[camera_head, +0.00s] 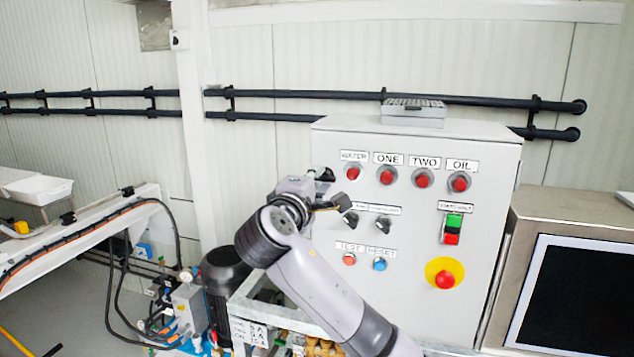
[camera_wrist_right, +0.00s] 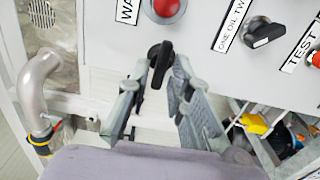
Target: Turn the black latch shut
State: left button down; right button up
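The black latch (camera_wrist_right: 160,58) sits near the edge of the grey control cabinet (camera_head: 463,300), just below the WATER label and a red lamp in the right wrist view. My right gripper (camera_head: 331,190) is at the cabinet's left edge in the head view. In the right wrist view its two grey fingers (camera_wrist_right: 161,75) are spread apart, one on each side of the latch handle. I cannot tell whether either finger touches it. In the head view the gripper and arm partly hide this corner of the cabinet. My left gripper is not in view.
Black selector knobs (camera_head: 383,222) and the TEST and RESET buttons (camera_head: 379,264) are close to the right gripper. A red emergency button (camera_head: 445,280) is lower right. A bent grey pipe (camera_wrist_right: 36,92) stands left in the wrist view. A dark motor (camera_head: 222,290) is below left.

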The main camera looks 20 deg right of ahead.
jog(key=shift+o, duration=0.8)
jog(key=v, duration=1.2)
